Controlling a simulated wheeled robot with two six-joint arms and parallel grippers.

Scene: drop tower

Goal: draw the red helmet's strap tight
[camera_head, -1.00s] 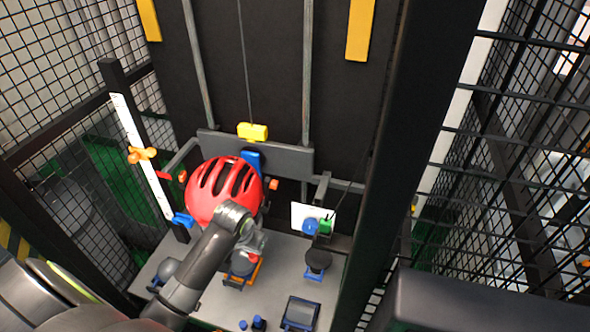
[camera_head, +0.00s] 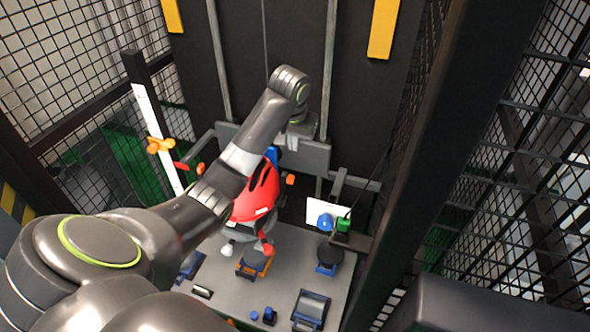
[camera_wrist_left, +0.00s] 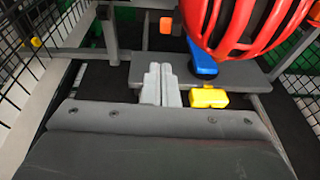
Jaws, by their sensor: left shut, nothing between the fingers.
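The red helmet (camera_head: 263,192) stands in the middle of the drop tower, above the grey base plate (camera_head: 232,299). My left forearm covers its left part. It also shows at the top of the left wrist view (camera_wrist_left: 250,28), with dark vent slots. I cannot make out its strap; a small red piece (camera_head: 267,249) shows below the helmet. My left gripper (camera_head: 292,142) is up behind the helmet, near the grey crossbar (camera_head: 318,156). Its pale fingers (camera_wrist_left: 162,84) are together and empty, apart from the helmet. My right gripper is out of view.
A yellow block (camera_wrist_left: 208,97) and a blue bracket (camera_wrist_left: 201,62) sit right of my left fingers in the wrist view. Black posts and mesh flank the tower. A blue-green device (camera_head: 327,222) stands at right.

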